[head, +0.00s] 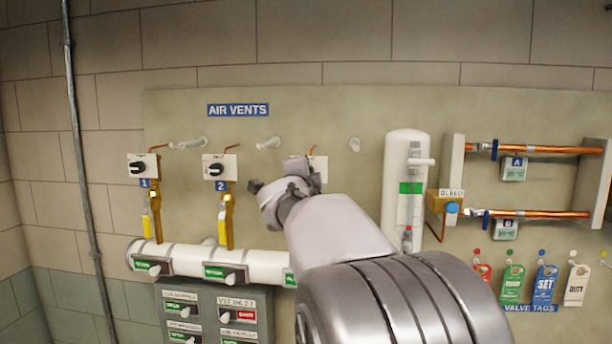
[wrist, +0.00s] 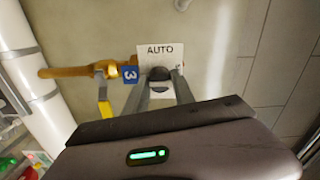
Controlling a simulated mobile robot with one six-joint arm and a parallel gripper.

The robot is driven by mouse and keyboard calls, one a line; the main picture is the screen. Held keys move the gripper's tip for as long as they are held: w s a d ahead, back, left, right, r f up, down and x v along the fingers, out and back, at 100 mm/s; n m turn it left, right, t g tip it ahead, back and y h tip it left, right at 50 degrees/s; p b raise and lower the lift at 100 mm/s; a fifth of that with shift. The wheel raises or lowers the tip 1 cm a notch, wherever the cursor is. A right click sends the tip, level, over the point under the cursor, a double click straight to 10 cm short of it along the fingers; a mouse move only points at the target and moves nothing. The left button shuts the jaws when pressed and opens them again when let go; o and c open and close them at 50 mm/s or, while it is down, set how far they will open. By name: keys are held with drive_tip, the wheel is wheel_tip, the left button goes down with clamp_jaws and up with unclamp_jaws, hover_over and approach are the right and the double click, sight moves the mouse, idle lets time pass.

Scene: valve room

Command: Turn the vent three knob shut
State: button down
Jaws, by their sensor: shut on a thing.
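The vent three knob (wrist: 158,73) is black and sits on a white card (wrist: 154,52) marked AUTO in the wrist view. A blue tag with a 3 (wrist: 129,74) is beside the card. My gripper (wrist: 160,79) is shut on the knob, with one grey finger on each side of it. In the head view my gripper (head: 288,188) is in front of the third vent and hides its knob. Only part of that vent's white card (head: 319,170) shows there. The knob's pointer direction cannot be made out.
Vent one knob (head: 137,168) and vent two knob (head: 215,169) are to the left on the board. A brass pipe (wrist: 75,71) and a yellow lever (wrist: 105,108) are close beside the fingers. A white cylinder (head: 405,185) stands to the right of my arm.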

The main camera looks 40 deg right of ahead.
drive_tip(key=c, duration=1.1)
unclamp_jaws()
drive_tip(key=shift+o, duration=0.2)
drive_tip(key=b+v, duration=0.1)
drive_tip(key=v, duration=1.6)
drive_tip(key=shift+s, duration=0.2)
drive_tip(key=shift+a, duration=0.1)
